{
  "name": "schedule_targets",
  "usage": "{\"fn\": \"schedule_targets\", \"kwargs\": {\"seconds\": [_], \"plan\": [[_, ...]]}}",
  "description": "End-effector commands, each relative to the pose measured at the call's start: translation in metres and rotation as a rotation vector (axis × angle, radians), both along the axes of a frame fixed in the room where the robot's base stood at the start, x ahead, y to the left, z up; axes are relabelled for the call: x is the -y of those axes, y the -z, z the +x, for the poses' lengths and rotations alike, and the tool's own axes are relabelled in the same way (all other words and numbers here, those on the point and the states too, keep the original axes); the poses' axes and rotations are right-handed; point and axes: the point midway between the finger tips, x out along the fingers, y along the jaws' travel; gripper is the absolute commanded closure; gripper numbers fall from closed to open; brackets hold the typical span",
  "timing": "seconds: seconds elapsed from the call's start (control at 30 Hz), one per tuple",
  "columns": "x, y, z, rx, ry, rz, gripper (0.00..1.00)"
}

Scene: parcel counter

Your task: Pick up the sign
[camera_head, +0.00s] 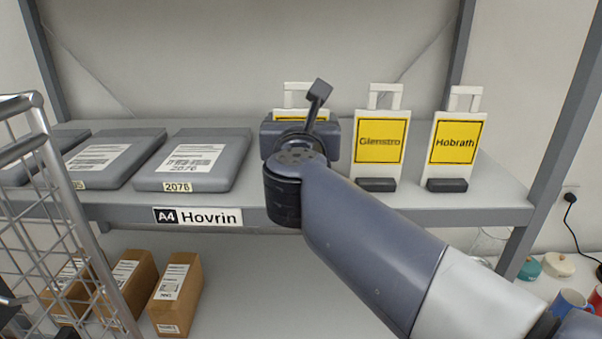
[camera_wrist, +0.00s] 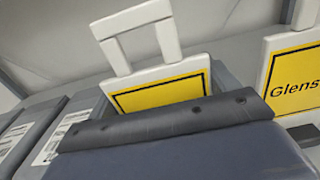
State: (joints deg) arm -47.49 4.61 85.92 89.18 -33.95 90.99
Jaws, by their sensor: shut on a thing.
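Three white signs with yellow panels and handle loops stand at the right of the shelf. The left sign (camera_head: 298,88) is mostly hidden behind my gripper (camera_head: 318,96), and its name cannot be read. In the wrist view this sign (camera_wrist: 165,90) shows its handle and the top of its yellow panel, tilted in the picture; my gripper's dark body (camera_wrist: 165,125) covers its lower part. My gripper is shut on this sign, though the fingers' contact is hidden. The Glenstro sign (camera_head: 379,140) and the Hobrath sign (camera_head: 455,145) stand upright on dark feet to the right.
Several grey parcels, one labelled 2076 (camera_head: 205,180), lie on the shelf (camera_head: 430,212) to the left. The A4 Hovrin label (camera_head: 197,217) is on the shelf edge. Brown boxes (camera_head: 175,295) are below.

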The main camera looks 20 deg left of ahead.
Motion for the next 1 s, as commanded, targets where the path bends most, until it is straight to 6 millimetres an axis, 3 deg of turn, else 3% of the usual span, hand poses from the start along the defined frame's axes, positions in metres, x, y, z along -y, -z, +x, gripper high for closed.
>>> {"fn": "schedule_targets", "kwargs": {"seconds": [0.3,0.67,1.0], "plan": [[0.0,0.0,0.0,0.0,0.0,0.0,0.59],[0.0,-0.004,0.0,0.002,0.0,0.001,0.59],[0.001,-0.039,-0.002,0.003,0.0,0.004,0.59]]}}
